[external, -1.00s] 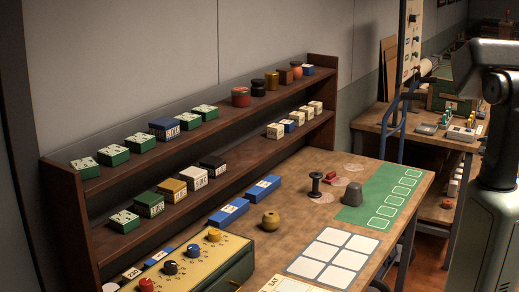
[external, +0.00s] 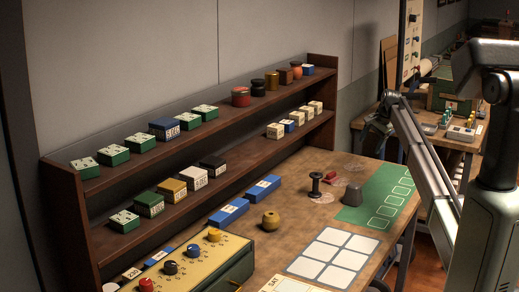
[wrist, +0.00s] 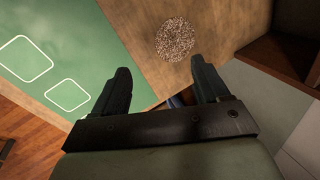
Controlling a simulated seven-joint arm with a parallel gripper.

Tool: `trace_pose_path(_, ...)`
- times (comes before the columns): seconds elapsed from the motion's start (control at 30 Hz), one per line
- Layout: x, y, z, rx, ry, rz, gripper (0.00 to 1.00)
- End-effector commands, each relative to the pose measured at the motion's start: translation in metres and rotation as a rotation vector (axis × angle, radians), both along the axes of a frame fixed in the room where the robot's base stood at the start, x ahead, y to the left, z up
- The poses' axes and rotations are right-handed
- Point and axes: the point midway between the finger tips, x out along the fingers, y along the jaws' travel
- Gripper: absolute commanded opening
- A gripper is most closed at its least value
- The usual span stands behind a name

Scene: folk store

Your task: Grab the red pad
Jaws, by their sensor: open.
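A small red block (external: 330,177), which looks like the red pad, lies on the wooden table (external: 290,222) just behind and right of a black spool (external: 316,184). I cannot make it out in the wrist view. My gripper (wrist: 158,78) is open, with nothing between its fingers. In the external view it hangs beyond the table's back right corner, above and right of the red block and apart from it. The wrist view shows a round speckled mat (wrist: 175,40) ahead of the fingers and part of the green mat (wrist: 80,30) at left.
A two-tier shelf (external: 215,130) holds several boxes along the wall.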

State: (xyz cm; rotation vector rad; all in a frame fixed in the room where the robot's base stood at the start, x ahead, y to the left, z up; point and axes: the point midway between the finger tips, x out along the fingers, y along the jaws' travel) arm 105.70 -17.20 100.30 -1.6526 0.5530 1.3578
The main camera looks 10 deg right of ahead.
Motion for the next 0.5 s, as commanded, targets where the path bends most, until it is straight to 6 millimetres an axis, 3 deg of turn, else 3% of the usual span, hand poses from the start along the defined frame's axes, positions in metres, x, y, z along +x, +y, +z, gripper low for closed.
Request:
trace_pose_path(0.03, 0.005, 0.029, 0.004, -0.022, 0.041, 0.018, 0.74)
trace_pose_path(0.2, 0.001, 0.101, 0.014, -0.107, 0.178, 0.039, 0.74)
trace_pose_path(0.33, -0.004, 0.14, 0.022, -0.161, 0.248, 0.042, 0.74)
trace_pose_path(0.5, -0.008, 0.165, 0.027, -0.2, 0.294, 0.038, 0.74)
